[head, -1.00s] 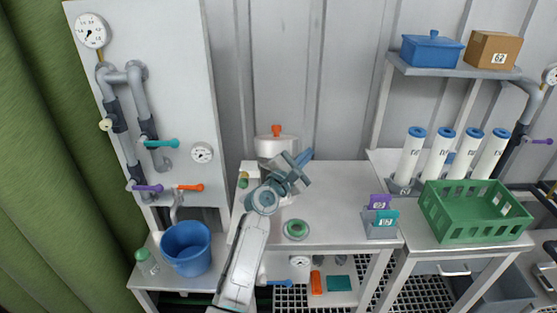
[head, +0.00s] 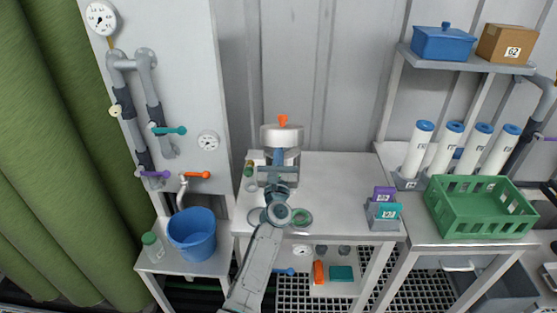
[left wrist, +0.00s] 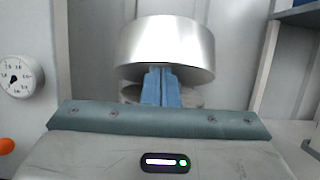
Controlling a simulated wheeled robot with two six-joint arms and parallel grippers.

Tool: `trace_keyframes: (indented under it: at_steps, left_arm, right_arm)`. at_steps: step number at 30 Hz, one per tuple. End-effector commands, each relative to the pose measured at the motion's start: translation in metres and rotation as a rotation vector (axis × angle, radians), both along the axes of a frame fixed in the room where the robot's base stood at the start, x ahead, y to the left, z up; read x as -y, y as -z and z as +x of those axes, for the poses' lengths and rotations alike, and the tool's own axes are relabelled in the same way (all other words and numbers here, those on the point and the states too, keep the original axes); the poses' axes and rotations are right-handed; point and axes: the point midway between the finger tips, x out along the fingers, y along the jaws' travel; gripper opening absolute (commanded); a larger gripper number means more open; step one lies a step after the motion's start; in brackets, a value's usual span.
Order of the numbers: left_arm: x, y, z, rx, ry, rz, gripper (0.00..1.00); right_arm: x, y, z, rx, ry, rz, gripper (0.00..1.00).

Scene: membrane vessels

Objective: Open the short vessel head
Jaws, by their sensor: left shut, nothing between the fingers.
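The short vessel stands at the back of the middle table, with a pale metal head (head: 283,137) topped by an orange knob (head: 283,120). In the left wrist view the head is a shiny cylinder (left wrist: 167,43), and a lower metal part (left wrist: 196,97) shows beneath it. A dark gap appears between the two. My left gripper (head: 280,155) is in front of the vessel. Its blue fingers (left wrist: 161,86) are together and empty, pointing at the head's lower edge; I cannot tell whether they touch it. The fingers hide part of the gap. My right gripper is out of view.
Small bottles (head: 250,178) stand left of the vessel. Card holders (head: 384,212) stand at the table's right, and a green crate (head: 483,226) is farther right. The table's middle right is clear.

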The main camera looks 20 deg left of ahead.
Motion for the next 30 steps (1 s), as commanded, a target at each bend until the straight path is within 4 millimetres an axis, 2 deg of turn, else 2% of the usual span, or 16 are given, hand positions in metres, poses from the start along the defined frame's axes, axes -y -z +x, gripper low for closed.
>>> trace_keyframes:
  at_steps: [3, 8, 22, 30]
  left_arm:
    - [-0.005, -0.009, 0.017, 0.0, 0.0, 0.003, 0.0]
    - [-0.008, -0.012, 0.029, -0.001, 0.001, 0.001, 0.0]
    - [-0.009, -0.013, 0.032, -0.003, 0.0, 0.002, 0.0]
    - [-0.009, -0.019, 0.04, -0.035, 0.002, -0.008, 0.0]
  right_arm:
    - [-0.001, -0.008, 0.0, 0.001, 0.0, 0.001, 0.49]
    - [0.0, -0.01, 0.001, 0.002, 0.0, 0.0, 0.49]
    - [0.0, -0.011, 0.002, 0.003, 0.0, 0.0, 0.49]
    - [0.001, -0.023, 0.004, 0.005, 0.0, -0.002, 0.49]
